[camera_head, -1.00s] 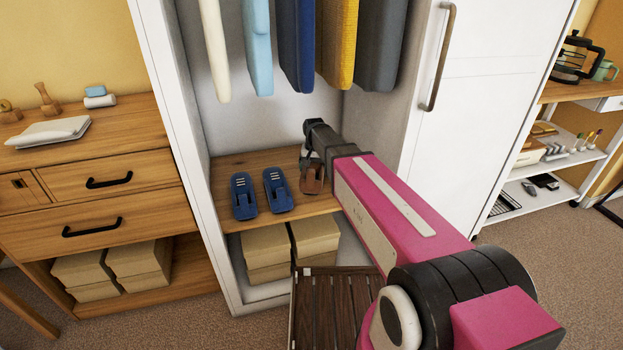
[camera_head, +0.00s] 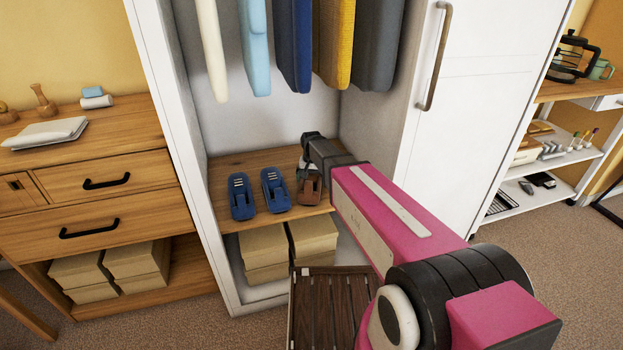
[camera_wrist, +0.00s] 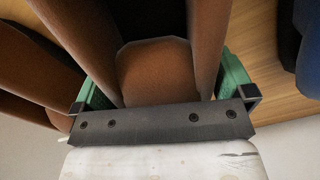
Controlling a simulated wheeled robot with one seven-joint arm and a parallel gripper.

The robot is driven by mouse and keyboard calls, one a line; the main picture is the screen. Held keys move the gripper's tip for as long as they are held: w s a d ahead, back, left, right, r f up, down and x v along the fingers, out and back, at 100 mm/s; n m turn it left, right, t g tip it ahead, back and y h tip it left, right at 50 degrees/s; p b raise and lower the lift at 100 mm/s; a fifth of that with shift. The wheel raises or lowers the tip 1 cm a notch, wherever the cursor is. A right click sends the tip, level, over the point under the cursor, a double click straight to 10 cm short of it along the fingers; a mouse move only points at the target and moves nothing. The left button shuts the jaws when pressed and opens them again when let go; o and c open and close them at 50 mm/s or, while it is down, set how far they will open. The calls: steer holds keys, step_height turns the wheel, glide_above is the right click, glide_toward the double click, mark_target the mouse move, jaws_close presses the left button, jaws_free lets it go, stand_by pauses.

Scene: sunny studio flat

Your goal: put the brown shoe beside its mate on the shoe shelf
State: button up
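The brown shoe (camera_wrist: 155,75) is between the green-padded fingers of my gripper (camera_wrist: 165,90), which press on its two sides in the wrist view. In the head view this shoe (camera_head: 310,190) is at the right part of the wooden shelf (camera_head: 235,162), right of the blue shoes. My gripper (camera_head: 312,150) is over it, and I cannot tell whether its sole touches the shelf. Another brown shoe, its mate (camera_wrist: 30,95), is close beside it at the left of the wrist view. My arm hides that mate in the head view.
Two blue shoes (camera_head: 242,197) (camera_head: 275,190) stand on the shelf to the left. Clothes (camera_head: 295,45) hang above. Cardboard boxes (camera_head: 263,250) sit beneath the shelf. The white wardrobe side (camera_head: 165,130) and door (camera_head: 470,120) flank the opening. A dark slatted bench (camera_head: 330,305) stands in front.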

steer(key=shift+r, duration=0.1)
step_height(320, 180, up, 12)
steer(key=shift+w+r, duration=0.1)
stand_by(0.6)
